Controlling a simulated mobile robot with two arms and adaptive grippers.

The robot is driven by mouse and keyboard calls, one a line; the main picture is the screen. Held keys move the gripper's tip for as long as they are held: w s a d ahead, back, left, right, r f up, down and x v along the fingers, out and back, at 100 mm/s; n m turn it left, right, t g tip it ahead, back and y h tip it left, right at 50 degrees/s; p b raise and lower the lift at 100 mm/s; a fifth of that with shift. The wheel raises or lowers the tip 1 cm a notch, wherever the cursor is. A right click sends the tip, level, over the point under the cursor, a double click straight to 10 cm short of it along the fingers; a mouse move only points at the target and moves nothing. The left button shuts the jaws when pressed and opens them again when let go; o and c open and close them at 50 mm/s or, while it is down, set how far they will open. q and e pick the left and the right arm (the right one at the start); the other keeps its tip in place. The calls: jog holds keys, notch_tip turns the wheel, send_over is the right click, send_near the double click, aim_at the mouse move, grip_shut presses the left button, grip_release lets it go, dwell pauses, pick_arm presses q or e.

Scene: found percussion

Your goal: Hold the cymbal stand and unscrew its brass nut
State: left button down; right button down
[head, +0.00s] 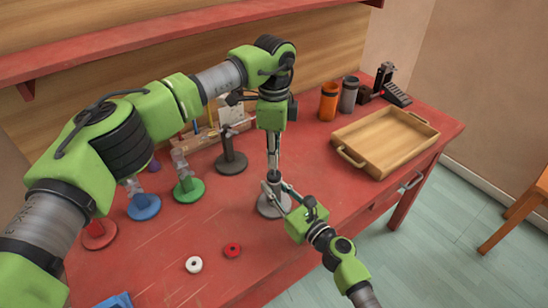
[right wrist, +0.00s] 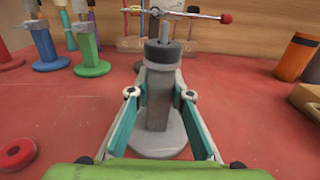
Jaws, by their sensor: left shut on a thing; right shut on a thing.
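The cymbal stand has a round grey base (head: 268,208), a squared grey post (right wrist: 158,105) and a dark collar (right wrist: 162,54). It stands upright on the red table near the front edge. My right gripper (head: 276,190) comes in from the lower right and is shut on the post. In the right wrist view its teal-padded fingers flank the post. I cannot make out the brass nut; the left fingers hide that spot in the head view.
A dark grey stand (head: 231,162), green stand (head: 188,190), blue stand (head: 143,206) and red stand (head: 99,235) are at left. A white ring (head: 194,264) and red ring (head: 232,250) lie in front. A wooden tray (head: 348,156) and orange cup (head: 328,103) are at right.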

pick_arm(q)
notch_tip(320, 180, up, 3)
jog(key=shift+f, duration=0.15)
pick_arm(e)
jog(key=c, duration=1.8)
grip_release()
jog(key=shift+o, duration=0.2)
